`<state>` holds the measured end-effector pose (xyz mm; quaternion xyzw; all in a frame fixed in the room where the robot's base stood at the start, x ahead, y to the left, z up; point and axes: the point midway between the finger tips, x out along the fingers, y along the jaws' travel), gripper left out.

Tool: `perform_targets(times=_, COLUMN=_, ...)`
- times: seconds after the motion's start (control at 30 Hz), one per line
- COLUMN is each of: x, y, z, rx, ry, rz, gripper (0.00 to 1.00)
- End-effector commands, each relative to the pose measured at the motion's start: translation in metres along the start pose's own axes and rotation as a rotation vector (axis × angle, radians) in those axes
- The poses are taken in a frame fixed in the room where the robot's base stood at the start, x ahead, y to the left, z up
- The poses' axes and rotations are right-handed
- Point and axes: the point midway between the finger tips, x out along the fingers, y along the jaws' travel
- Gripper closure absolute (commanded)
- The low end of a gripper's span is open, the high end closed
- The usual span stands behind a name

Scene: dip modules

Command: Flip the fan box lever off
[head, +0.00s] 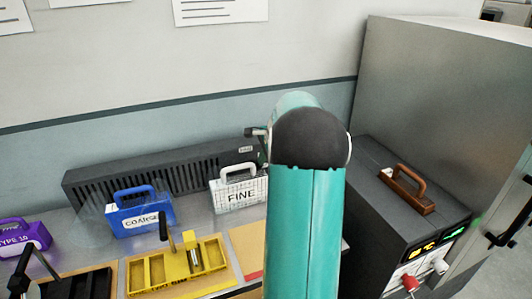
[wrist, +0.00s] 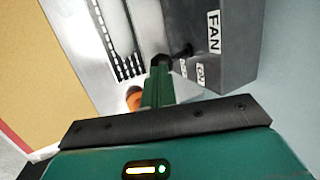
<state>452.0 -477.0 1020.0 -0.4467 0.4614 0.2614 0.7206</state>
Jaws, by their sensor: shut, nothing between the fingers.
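The fan box (wrist: 232,55) is a dark grey box at the upper right of the wrist view, with a white FAN label. A short black lever (wrist: 184,51) sticks out from its left side, above small labels, one reading ON. In the head view, a long dark slatted box (head: 160,163) against the wall, with a small white label, appears to be the same box. My gripper (wrist: 160,64) is shut and empty, its dark tip just left of the lever. I cannot tell whether they touch. My teal arm hides the gripper in the head view.
A white FINE case (head: 240,195), a blue COARSE case (head: 140,219) and a purple case (head: 22,238) stand on the bench. A yellow tray (head: 180,270) lies in front. A dark instrument box (head: 385,205) with a brown handle stands right of my arm.

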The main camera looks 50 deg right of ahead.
Motion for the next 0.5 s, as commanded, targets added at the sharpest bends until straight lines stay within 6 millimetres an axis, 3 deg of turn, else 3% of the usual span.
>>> perform_targets(times=0.5, x=0.0044, y=0.0026, z=0.0021, rx=-0.016, ry=-0.020, rz=-0.063, gripper=1.00)
